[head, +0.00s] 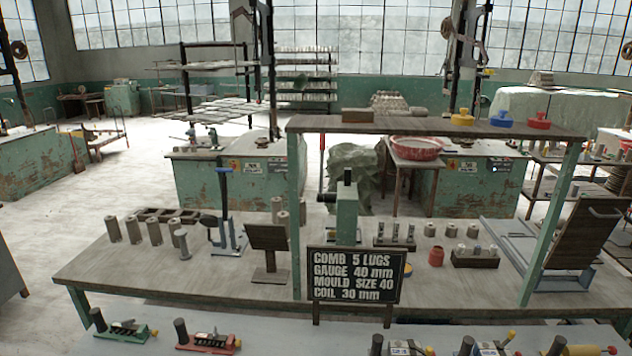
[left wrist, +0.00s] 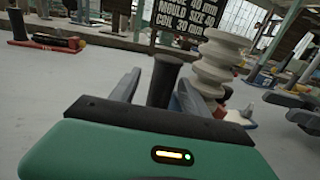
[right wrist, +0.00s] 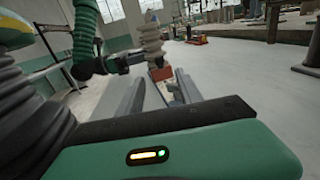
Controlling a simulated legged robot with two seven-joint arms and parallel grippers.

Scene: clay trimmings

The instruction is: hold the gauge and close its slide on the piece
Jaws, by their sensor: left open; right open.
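Several small tools with black upright handles line the near edge in the head view: a green-based one (head: 122,330), a red-based one (head: 210,342) and blue-based ones (head: 488,347). I cannot tell which is the gauge, and no slide or piece is clear. My left gripper (left wrist: 158,80) is open in the left wrist view; a black post (left wrist: 163,82) shows between its fingers, not visibly gripped. A red-based tool (left wrist: 45,42) lies beyond, at left. My right gripper (right wrist: 157,82) is open in the right wrist view; a red block (right wrist: 161,73) shows beyond its fingers. Neither gripper shows in the head view.
A wooden bench (head: 130,262) crosses behind the tools, with several clay cylinders (head: 154,231) on it. A black sign (head: 354,275) stands at the bench's front, reading gauge 40 mm. A raised shelf (head: 430,126) spans the right side. The pale near surface (right wrist: 235,68) has clear room.

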